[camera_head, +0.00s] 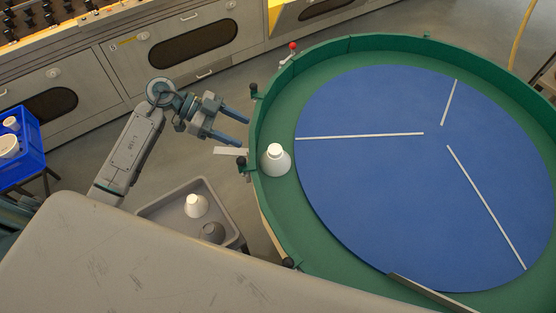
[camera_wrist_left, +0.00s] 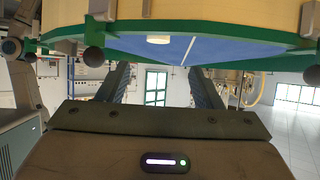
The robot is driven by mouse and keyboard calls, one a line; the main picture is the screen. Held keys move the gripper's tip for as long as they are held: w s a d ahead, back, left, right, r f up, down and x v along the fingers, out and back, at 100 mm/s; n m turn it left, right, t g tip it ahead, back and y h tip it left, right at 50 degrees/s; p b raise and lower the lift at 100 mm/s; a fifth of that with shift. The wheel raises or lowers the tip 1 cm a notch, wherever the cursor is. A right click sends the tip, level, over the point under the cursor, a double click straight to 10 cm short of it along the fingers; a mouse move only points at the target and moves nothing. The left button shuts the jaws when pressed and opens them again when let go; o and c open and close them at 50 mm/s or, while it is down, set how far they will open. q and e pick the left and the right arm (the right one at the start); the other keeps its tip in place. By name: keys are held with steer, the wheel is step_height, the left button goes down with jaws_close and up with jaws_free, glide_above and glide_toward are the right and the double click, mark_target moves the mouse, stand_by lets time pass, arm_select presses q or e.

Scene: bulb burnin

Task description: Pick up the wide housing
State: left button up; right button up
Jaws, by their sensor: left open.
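A white housing (camera_head: 275,160) with a broad round base and a narrower top stands upright on the green rim of the round table, at its left side. My left gripper (camera_head: 244,131) is open and empty. It is up and left of this housing, beside the table's edge, with its fingers pointing right and apart from the housing. The two fingers also show in the left wrist view (camera_wrist_left: 158,72) with nothing between them. My right gripper is not in view.
The round table has a raised green wall (camera_head: 375,43) and a blue disc (camera_head: 400,190) with pale divider strips. Dark knobs (camera_head: 242,163) and a red-tipped lever (camera_head: 292,47) stick out at its edge. A blue crate (camera_head: 24,166) with white pieces stands far left.

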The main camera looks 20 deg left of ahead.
mark_target(272, 149)
arm_select(q)
steer(key=p+x, duration=0.1)
steer(key=x, duration=0.4)
steer(key=p+x, duration=0.1)
steer(key=x, duration=0.3)
steer(key=shift+s+f+p, duration=0.15)
steer(key=shift+f+p, duration=0.05)
steer(key=shift+p, duration=0.15)
steer(key=shift+d+f, duration=0.4)
steer(key=shift+d, duration=0.1)
jaws_close()
